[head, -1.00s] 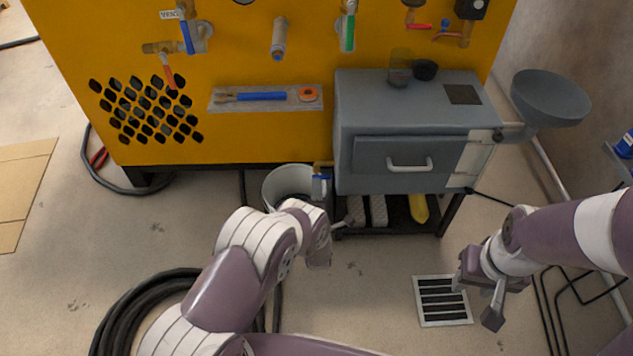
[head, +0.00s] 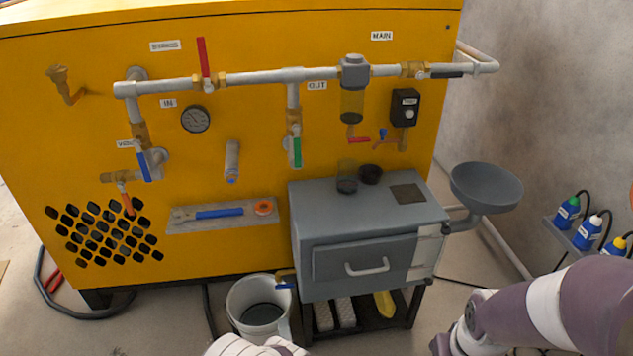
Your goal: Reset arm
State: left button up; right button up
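My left arm shows only as a white ribbed link at the bottom edge of the head view, below the bucket; its gripper fingers are not visible. My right arm comes in from the lower right. A purple part of my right gripper (head: 441,345) shows at the bottom edge, in front of the grey cabinet's right side. Its fingertips are cut off, so its opening and any hold are hidden. No object shows in either hand.
The yellow tank panel (head: 60,130) carries pipes, valves and a gauge (head: 195,119). A grey cabinet (head: 350,226) with a funnel (head: 486,187) stands before it. A bucket (head: 245,322) is on the floor left of it. Bottles (head: 588,232) stand on a right-hand shelf.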

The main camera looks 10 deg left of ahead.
pick_arm(q)
jog(key=s+d+f+m+g+h, duration=0.25)
jog(key=s+f+m+g, duration=0.35)
jog(key=f+m+g, duration=0.4)
jog(key=s+a+r+m+g+h+p, duration=0.1)
jog(key=s+r+m+g, duration=0.4)
jog(key=r, duration=0.7)
jog(key=s+a+r+m+g+h+p, duration=0.1)
jog(key=s+a+r+m, duration=0.15)
jog(key=s+r, duration=0.65)
jog(key=s+a+r+m+g+h+p, duration=0.1)
jog(key=s+r+m+g, duration=0.3)
jog(key=r, duration=1.1)
notch_tip(320, 180, up, 45)
jog(key=w+a+t+p, duration=0.1)
jog(key=t+p, duration=0.3)
jog(key=p, duration=3.4)
jog(key=shift+w+a, duration=0.3)
jog(key=shift+w, duration=0.6)
